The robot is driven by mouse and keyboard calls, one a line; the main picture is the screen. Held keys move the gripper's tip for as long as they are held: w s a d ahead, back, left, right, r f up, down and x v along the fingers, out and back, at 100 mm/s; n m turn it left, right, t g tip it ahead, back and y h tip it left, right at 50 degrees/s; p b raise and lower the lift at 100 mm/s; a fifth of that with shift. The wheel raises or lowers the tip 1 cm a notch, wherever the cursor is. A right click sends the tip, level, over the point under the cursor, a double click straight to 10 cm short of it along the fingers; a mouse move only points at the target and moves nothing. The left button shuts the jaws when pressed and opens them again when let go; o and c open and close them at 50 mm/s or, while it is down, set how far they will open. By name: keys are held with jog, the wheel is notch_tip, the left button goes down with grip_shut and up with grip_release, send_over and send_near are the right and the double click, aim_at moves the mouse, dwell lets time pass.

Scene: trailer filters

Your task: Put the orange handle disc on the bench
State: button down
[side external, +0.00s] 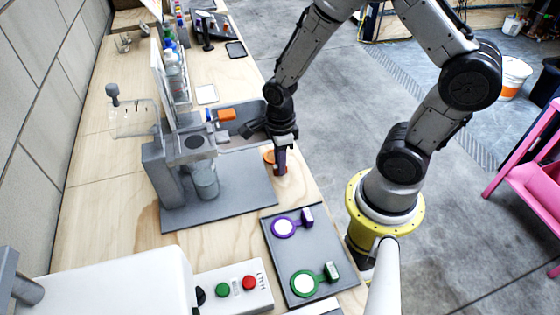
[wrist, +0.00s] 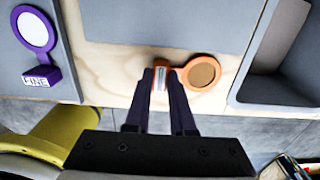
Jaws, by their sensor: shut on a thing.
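The orange handle disc (wrist: 213,81) is an orange ring around a brown disc, with a block handle. My gripper (wrist: 161,74) is shut on the block handle, and the ring sticks out to the right of the fingers in the wrist view. In the side view, my gripper (side external: 281,168) points down at the bench's right edge, and the orange ring (side external: 268,157) shows just left of the fingers. The disc is over the bare wood strip of the bench (side external: 110,215). I cannot tell whether it touches the wood.
A grey machine (side external: 165,180) on a grey base plate stands left of my gripper. A dark tray (side external: 275,244) holds a purple handle disc (side external: 285,228) and a green one (side external: 305,284). A grey bin (wrist: 275,90) is right of the disc in the wrist view.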

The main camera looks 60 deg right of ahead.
jog(key=c, duration=0.8)
grip_release()
jog(key=shift+f, duration=0.1)
jog(key=shift+o, duration=0.2)
notch_tip(320, 180, up, 12)
jog(key=r, duration=0.1)
jog(key=s+r+n+t, duration=0.2)
jog(key=s+r+n, duration=0.3)
jog(key=n, duration=0.8)
jog(key=s+a+r+n+t, duration=0.1)
jog(key=s+r+n+t, duration=0.2)
jog(key=n, duration=1.1)
jog(key=shift+s+a+r+t, duration=0.3)
jog(key=shift+s+r, duration=0.8)
jog(key=shift+r, duration=0.95)
